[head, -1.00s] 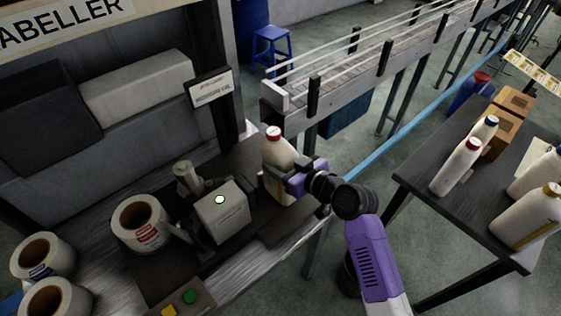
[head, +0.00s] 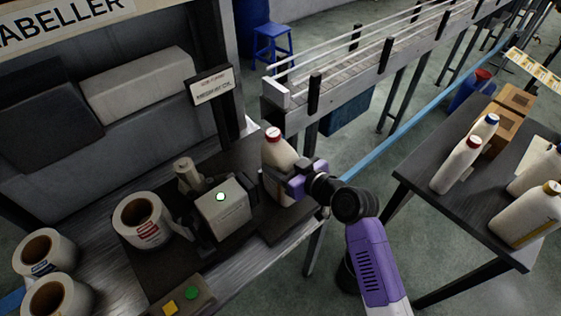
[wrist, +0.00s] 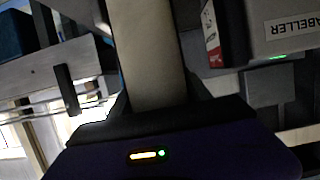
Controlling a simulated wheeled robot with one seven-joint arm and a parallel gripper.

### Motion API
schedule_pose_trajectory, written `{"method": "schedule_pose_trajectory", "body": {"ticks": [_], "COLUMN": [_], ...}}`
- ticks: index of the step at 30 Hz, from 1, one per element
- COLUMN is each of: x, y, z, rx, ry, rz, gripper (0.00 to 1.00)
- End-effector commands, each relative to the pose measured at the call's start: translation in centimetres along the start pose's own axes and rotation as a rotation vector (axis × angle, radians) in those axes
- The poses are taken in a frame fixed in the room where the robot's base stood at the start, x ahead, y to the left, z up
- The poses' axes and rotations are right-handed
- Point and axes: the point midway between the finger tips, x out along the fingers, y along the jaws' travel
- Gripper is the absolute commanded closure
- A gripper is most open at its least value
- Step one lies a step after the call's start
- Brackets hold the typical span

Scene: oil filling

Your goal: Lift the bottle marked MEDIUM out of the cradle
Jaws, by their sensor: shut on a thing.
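The bottle (head: 277,152) is cream-white with a red cap and stands in the labeller's cradle area, just right of the grey labeller head (head: 224,216). It looks upright or nearly so. My gripper (head: 287,181) is shut on its body from the right. In the wrist view the bottle's pale body (wrist: 145,55) fills the space between the fingers of my gripper (wrist: 150,108). I cannot read any MEDIUM marking on the bottle. The cradle is mostly hidden behind the bottle and gripper, so I cannot tell whether the bottle's base touches it.
A label roll (head: 143,222) sits left of the labeller head, with a button box (head: 180,302) in front. A railed conveyor (head: 350,75) runs behind the bottle. A dark table (head: 440,205) with several bottles stands at the right, across a floor gap.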

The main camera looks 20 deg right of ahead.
Motion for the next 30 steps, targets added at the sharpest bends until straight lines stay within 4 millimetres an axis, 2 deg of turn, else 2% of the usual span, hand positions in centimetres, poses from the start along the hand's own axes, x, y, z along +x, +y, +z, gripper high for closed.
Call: {"method": "schedule_pose_trajectory", "body": {"ticks": [2,3,6,7,16,19,30], "x": [0.0,0.0,0.0,0.0,-0.1,-0.6,-6.1], "y": [0.0,0.0,0.0,0.0,0.0,0.0,0.0], "z": [-0.2,-0.2,-0.2,-0.2,-0.1,0.0,0.1], "rx": [0.0,0.0,0.0,0.0,0.0,0.0,-0.001], "ry": [0.004,0.004,0.004,0.004,0.002,0.002,0.003], "rz": [0.0,0.0,0.0,0.0,0.0,0.001,0.002], "gripper": [1.0,0.42,0.22,0.18,0.18,0.18,0.18]}}
